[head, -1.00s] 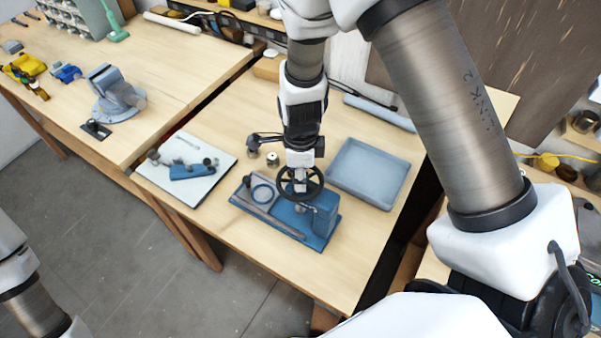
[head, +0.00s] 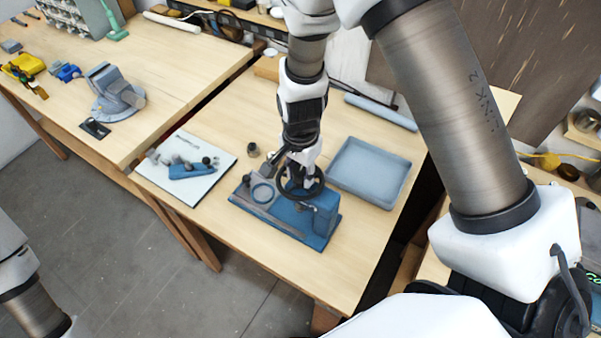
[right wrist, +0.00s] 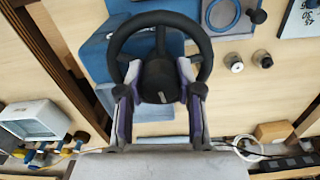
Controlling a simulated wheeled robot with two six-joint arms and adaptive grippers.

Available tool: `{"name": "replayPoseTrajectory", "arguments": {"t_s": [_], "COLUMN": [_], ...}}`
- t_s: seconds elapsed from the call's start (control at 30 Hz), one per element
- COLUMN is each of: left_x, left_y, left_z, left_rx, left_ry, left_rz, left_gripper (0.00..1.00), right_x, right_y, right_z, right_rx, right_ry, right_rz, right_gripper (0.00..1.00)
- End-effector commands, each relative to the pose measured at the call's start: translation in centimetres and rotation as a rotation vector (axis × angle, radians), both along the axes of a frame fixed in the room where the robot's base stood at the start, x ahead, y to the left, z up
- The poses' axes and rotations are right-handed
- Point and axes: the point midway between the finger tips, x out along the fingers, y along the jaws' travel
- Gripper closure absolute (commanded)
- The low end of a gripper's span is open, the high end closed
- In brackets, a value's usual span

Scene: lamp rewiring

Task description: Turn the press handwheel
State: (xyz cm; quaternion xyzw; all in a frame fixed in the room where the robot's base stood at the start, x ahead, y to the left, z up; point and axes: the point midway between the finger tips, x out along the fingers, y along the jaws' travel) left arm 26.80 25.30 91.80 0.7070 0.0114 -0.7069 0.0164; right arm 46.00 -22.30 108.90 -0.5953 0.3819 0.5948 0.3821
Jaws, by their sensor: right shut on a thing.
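The blue press (head: 318,222) stands on the wooden bench with its black handwheel (head: 314,191) on top. My right gripper (head: 298,182) reaches down into the wheel from above. In the right wrist view, the handwheel (right wrist: 205,45) is a black ring with spokes and a dark round hub (right wrist: 160,80). The right gripper's two fingers (right wrist: 160,92) lie on either side of the hub, shut on it inside the ring. The fingers hide part of the wheel. Of my left arm only a link shows at the lower left; its gripper is out of view.
A grey-blue tray (head: 369,197) lies just right of the press. A white board (head: 200,194) with a blue part and small pieces lies to the left. A small dark cylinder (head: 253,150) stands behind the press. The bench front is clear.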

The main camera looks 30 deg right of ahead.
Motion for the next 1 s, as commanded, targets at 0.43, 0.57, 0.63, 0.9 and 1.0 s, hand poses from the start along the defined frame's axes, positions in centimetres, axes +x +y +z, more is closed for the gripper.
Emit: {"name": "replayPoseTrajectory", "arguments": {"t_s": [0.43, 0.57, 0.63, 0.9, 1.0], "left_x": [0.0, 0.0, 0.0, 0.0, 0.0], "left_y": [0.0, 0.0, 0.0, 0.0, 0.0], "left_z": [-1.5, -1.9, -2.1, -3.0, -3.3], "left_rx": [0.000, 0.000, 0.000, 0.000, 0.000], "left_ry": [0.000, 0.000, 0.000, 0.000, 0.000], "left_rz": [0.000, 0.000, 0.000, 0.000, 0.000], "left_gripper": [0.60, 0.60, 0.60, 0.60, 0.60], "right_x": [-0.1, -0.1, -0.1, -0.1, -0.1], "right_y": [0.0, 0.0, 0.0, 0.1, 0.1], "right_z": [-0.3, -0.3, -0.3, -0.3, -0.3], "right_rx": [0.000, 0.000, 0.000, 0.001, 0.001], "right_ry": [0.002, 0.004, 0.004, 0.004, 0.004], "right_rz": [0.421, 0.544, 0.610, 0.866, 0.961], "right_gripper": [1.00, 1.00, 1.00, 1.00, 1.00]}}
